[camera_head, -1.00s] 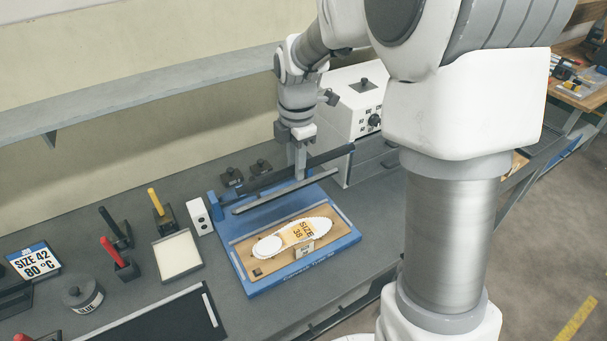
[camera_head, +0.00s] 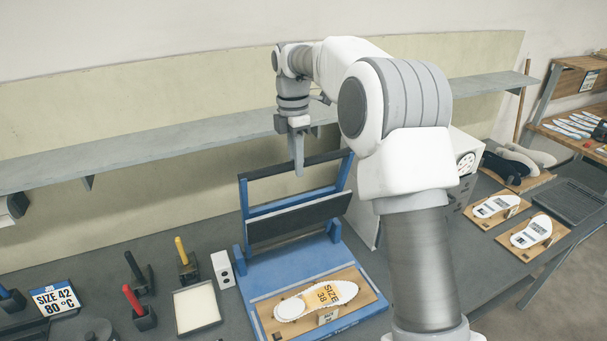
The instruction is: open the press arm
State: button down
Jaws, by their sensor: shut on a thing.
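The blue press (camera_head: 262,283) stands on the bench. Its press arm (camera_head: 245,205) is swung up and stands steeply at the back of the base. A dark bar (camera_head: 325,158) runs across the top of the arm, and a dark pressing plate (camera_head: 300,218) hangs below it. My gripper (camera_head: 298,168) points down at the middle of the dark bar and is shut on it; the fingers hide part of the bar. A white insole marked SIZE 38 (camera_head: 318,300) lies on a wooden board (camera_head: 365,292) on the press base, uncovered.
A grey shelf (camera_head: 150,155) runs along the wall behind my gripper. A white box (camera_head: 464,150) stands right of the press, partly behind my arm.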

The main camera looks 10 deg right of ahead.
jog(key=w, duration=0.1)
jog(key=w+a, duration=0.1)
jog(key=w, duration=0.1)
jog(key=shift+r, duration=0.15)
jog(key=shift+r, duration=0.1)
dwell(0.4)
jog(key=c, duration=1.1)
grip_release()
jog(key=o, duration=0.4)
jog(key=shift+w+a, duration=0.1)
jog(key=shift+w, duration=0.25)
jog(key=shift+s, duration=0.15)
jog(key=r, duration=0.7)
jog(key=shift+w+r, duration=0.25)
